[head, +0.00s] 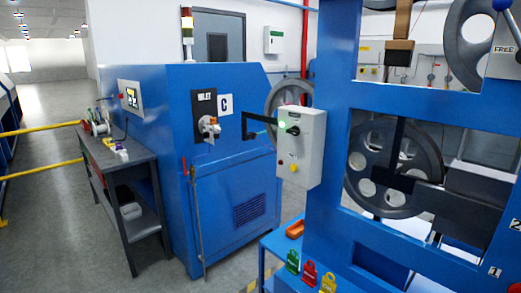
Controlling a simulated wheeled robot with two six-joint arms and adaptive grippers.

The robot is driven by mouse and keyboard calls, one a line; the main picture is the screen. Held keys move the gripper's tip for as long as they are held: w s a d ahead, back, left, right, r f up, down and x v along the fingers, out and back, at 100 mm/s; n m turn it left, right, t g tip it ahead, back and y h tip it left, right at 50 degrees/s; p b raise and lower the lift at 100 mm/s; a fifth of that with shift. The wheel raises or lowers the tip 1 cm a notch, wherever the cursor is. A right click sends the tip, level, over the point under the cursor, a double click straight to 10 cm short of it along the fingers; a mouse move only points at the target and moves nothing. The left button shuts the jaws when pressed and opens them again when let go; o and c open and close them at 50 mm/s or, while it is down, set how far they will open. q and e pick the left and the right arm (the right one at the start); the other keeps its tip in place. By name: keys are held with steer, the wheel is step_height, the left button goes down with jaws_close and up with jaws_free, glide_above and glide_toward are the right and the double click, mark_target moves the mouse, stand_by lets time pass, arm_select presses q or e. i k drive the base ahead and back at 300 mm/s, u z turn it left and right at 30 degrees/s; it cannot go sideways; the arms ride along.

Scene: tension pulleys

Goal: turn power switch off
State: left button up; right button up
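A light grey control box (308,150) hangs on a black arm between the blue cabinet and the blue frame. It bears a lit green lamp (290,125) near the top and a yellow and red control (293,167) low on its face. I cannot tell for sure which control is the power switch, nor read its position. On the blue cabinet, a black inlet panel (204,103) carries a metal fitting (209,128). Neither of my grippers is in view.
The blue cabinet (240,205) stands at centre, with a dark side table (118,160) at its left. The blue pulley frame (332,120) fills the right. Red, green and yellow tags (309,272) stand on a low blue bench. The grey floor (60,215) is clear at left.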

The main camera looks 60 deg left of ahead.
mark_target(295, 131)
steer(key=u, duration=1.65)
steer(key=k, duration=0.5)
steer(key=u, duration=0.35)
steer(key=i, duration=1.05)
steer(key=z, duration=0.8)
